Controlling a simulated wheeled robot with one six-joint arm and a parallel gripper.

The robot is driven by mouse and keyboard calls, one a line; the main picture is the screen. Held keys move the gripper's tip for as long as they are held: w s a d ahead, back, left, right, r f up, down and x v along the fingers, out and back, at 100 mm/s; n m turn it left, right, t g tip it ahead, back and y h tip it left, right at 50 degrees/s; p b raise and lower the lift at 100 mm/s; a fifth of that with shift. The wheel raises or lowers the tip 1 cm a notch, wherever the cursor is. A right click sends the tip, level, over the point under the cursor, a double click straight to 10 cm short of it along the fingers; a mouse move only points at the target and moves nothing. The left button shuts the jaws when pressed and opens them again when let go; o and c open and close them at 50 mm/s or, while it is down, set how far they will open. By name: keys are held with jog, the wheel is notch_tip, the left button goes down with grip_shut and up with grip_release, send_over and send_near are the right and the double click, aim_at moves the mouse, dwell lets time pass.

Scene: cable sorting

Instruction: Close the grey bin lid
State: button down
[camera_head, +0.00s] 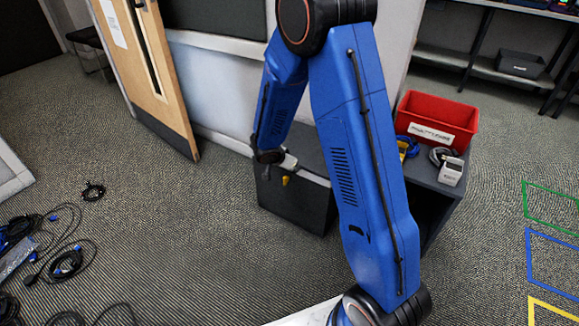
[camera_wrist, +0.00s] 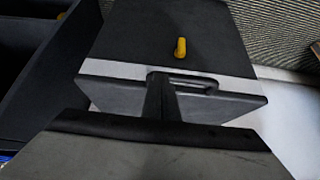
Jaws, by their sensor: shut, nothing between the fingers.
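The dark grey bin (camera_head: 292,203) stands on the carpet beside the wall, with a yellow knob (camera_head: 285,180) on its front. In the wrist view, the bin's front face (camera_wrist: 135,30) and yellow knob (camera_wrist: 180,47) show above a pale rim strip (camera_wrist: 110,68). The lid (camera_head: 312,158) appears to lie along the bin top; I cannot tell whether it is fully flush. My gripper (camera_wrist: 160,97) is shut and empty, at the lid's front edge beside a handle-like slot. In the head view my wrist hides part of the bin top. Contact with the lid is unclear.
A dark cabinet (camera_head: 452,187) stands right of the bin, bearing a red tray (camera_head: 437,112), cables and a white device (camera_head: 451,171). A wooden door (camera_head: 150,75) is at left. Loose cables (camera_head: 65,262) lie on the left floor. Carpet before the bin is clear.

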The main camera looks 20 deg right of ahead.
jog(key=shift+s+a+f, duration=0.1)
jog(key=shift+s+f, duration=0.35)
jog(key=shift+f, duration=0.4)
jog(key=w+r+v, duration=0.1)
jog(key=v, duration=1.7)
jog(key=shift+d+r, duration=0.15)
jog(key=shift+d, duration=0.2)
